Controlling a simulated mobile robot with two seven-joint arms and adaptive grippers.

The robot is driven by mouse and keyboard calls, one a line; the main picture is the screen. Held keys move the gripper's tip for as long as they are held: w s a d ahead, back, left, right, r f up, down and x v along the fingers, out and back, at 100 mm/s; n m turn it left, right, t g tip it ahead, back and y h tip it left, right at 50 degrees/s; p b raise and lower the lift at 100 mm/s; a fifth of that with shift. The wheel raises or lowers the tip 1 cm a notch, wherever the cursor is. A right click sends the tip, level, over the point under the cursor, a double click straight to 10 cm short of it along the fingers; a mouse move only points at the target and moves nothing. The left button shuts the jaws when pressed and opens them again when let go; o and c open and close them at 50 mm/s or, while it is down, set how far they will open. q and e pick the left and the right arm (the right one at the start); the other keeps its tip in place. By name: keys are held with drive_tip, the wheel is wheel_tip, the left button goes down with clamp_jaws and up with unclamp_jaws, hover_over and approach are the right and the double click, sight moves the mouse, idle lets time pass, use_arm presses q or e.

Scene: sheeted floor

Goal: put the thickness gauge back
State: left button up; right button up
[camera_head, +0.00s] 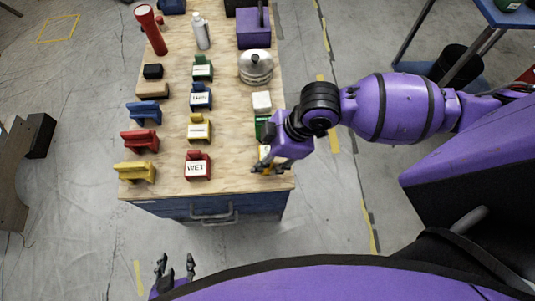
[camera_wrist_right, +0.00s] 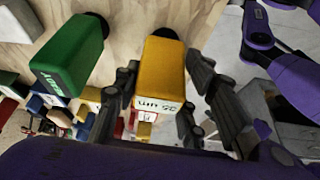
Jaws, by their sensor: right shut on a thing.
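My right gripper (camera_head: 266,168) is at the near right corner of the wooden bench top, shut on this block. In the head view the gripper mostly hides the block, and I cannot tell whether it touches the bench. My left gripper (camera_head: 175,266) is open and empty at the bottom, off the bench's near side.
A green block (camera_wrist_right: 68,55) stands beside the yellow one. On the bench (camera_head: 228,170) are a white block (camera_head: 261,101), a silver domed object (camera_head: 255,67), a red "WET" holder (camera_head: 198,166), a yellow holder (camera_head: 135,171), a red flashlight (camera_head: 151,30) and several other holders.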

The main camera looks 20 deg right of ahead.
drive_tip(key=shift+f, duration=0.1)
drive_tip(key=o, duration=1.4)
drive_tip(key=p+v, duration=0.1)
drive_tip(key=v, duration=1.1)
